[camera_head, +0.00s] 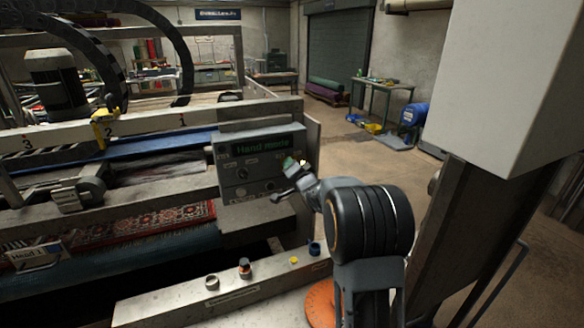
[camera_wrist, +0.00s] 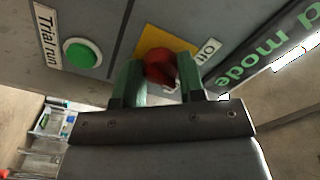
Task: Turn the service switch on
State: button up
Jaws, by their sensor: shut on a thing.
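The control panel (camera_head: 257,165) stands on the machine's right end, with a lit display reading "Hand mode" (camera_head: 262,143). In the wrist view, a red rotary knob (camera_wrist: 160,66) sits on a yellow plate (camera_wrist: 148,43), which I take to be the service switch. A label (camera_wrist: 207,49), apparently "Off", is beside it. The green fingers of my gripper (camera_wrist: 160,84) are shut on the red knob, one on each side. In the head view, my gripper (camera_head: 290,163) is at the panel's right side, and the knob is hidden there. The knob's pointing direction is unclear.
Several buttons sit on the front ledge (camera_head: 225,294). A patterned rug (camera_head: 150,222) lies in the machine. Open floor and a green table (camera_head: 383,84) are behind at right.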

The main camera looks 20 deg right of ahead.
jog(key=m+p, duration=0.1)
jog(key=m, duration=0.4)
jog(key=shift+m, duration=0.3)
dwell(0.4)
jog(key=o, duration=0.9)
jog(key=s+b, duration=0.3)
jog(key=s, duration=1)
jog(key=shift+s, duration=0.4)
